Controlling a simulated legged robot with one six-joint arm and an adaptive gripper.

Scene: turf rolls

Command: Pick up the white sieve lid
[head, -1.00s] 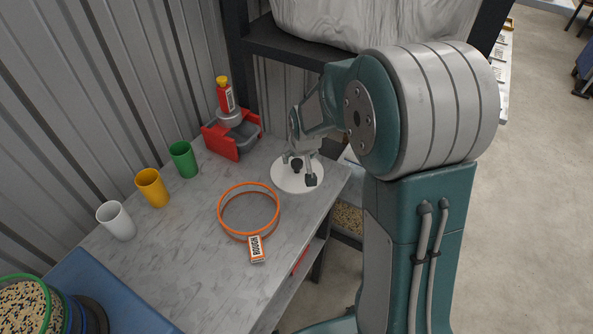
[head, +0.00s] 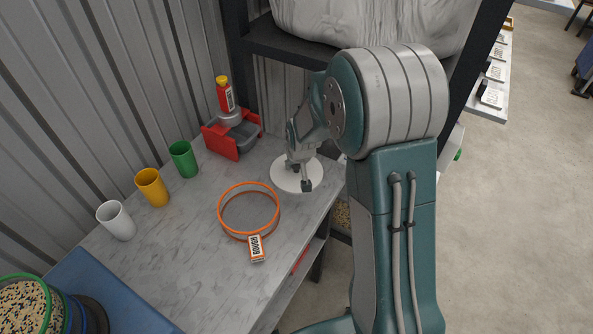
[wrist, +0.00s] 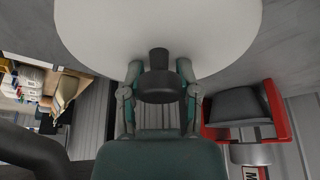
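The white sieve lid (head: 284,180) is a flat round disc lying near the right edge of the grey worktop. It fills the top of the wrist view (wrist: 158,22), with a black knob (wrist: 158,82) standing on it. My gripper (head: 299,175) is over the lid, pointing down. In the head view the gripper hides the knob.
An orange-rimmed sieve (head: 222,209) with a ROUGH label (head: 256,248) lies in front of the lid. A red bin (head: 220,143) stands behind left. Green (head: 183,159), yellow (head: 152,188) and white (head: 117,221) cups line the wall side. A dark shelf (head: 285,47) is behind.

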